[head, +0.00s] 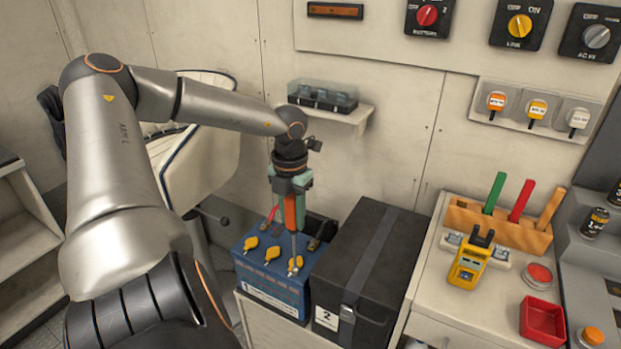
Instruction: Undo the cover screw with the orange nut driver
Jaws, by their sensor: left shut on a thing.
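My left gripper (290,190) is shut on the orange nut driver (290,212), held roughly upright above the blue battery (275,288). The driver's thin shaft points down and its tip is close to the rightmost yellow cap (295,263) on the battery top. I cannot tell whether the tip touches anything. No cover screw can be clearly made out at this size. A clear-covered dark block (322,96) sits on the small wall shelf behind the gripper. My right gripper is not in view.
A black strapped box (370,262) labelled 2 stands right of the battery. The right-hand counter holds a wooden rack (500,224) of colored handles, a yellow meter (468,266) and a red tray (543,320). Rotary switches (427,16) line the wall above.

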